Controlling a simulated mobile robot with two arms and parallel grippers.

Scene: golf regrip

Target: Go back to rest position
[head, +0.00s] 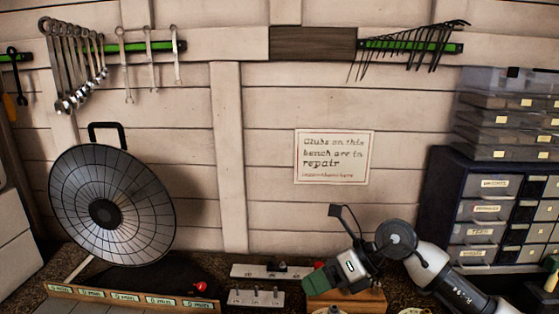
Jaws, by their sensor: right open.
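My right gripper (352,264) is low in the picture, right of centre, on my arm that comes in from the lower right. It is open, but its fingers are hard to make out. A dark green piece with a little red (321,281) shows right at its left side, above a wooden block (372,301). I cannot tell whether the gripper touches it. My left gripper is not in view.
Light holders (256,298) sit left of the gripper. A drawer cabinet (436,200) stands at the right. Wrenches (72,60) and hex keys (415,45) hang on the wall, with a paper sign (334,157) below.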

